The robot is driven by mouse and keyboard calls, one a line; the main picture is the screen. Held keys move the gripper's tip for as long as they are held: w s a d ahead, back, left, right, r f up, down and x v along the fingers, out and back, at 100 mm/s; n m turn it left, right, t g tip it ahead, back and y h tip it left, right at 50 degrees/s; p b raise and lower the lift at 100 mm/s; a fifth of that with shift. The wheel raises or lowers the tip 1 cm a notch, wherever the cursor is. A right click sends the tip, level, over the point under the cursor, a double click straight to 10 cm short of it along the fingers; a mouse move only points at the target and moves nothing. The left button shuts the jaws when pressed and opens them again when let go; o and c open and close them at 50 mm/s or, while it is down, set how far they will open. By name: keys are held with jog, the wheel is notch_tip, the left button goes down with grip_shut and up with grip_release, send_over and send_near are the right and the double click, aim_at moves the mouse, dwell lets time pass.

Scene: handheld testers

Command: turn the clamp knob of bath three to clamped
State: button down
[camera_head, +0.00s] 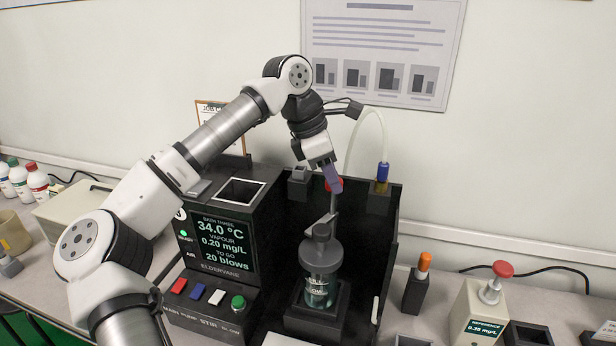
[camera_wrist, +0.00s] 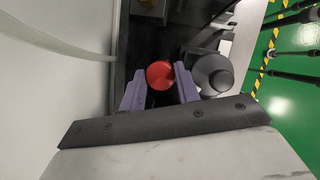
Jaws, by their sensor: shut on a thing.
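Bath three is a dark unit whose lit screen (camera_head: 222,243) reads BATH THREE, 34.0 °C, vapour 0.20 mg/L and 20 blows to go. The red clamp knob (camera_head: 335,186) sits at the back of its bay, above a grey-lidded glass jar (camera_head: 320,288). My gripper (camera_head: 332,176) reaches down from above, its purple fingers shut on the red knob and partly hiding it in the head view. In the wrist view the round red knob (camera_wrist: 159,75) lies between the two fingers (camera_wrist: 160,88). The grey lid (camera_wrist: 213,74) is just right of them. I cannot read a clamp mark.
Dark bay walls (camera_head: 387,235) stand close around the knob and jar. A blue-capped fitting (camera_head: 382,173) with a clear tube is to the right. Red, blue and white buttons and a green one (camera_head: 238,303) are in front. A reference box (camera_head: 484,318) stands farther right.

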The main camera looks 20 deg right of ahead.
jog(key=shift+a+f+n+t+b, duration=0.15)
jog(key=shift+n+t+b, duration=0.35)
jog(key=shift+n+b, duration=0.45)
jog(key=shift+s+n+t+b, duration=0.1)
jog(key=shift+n+t+b, duration=0.35)
jog(key=shift+n, duration=0.9)
jog(key=c, duration=1)
grip_release()
jog(key=b+v, duration=0.1)
jog(key=v, duration=1.3)
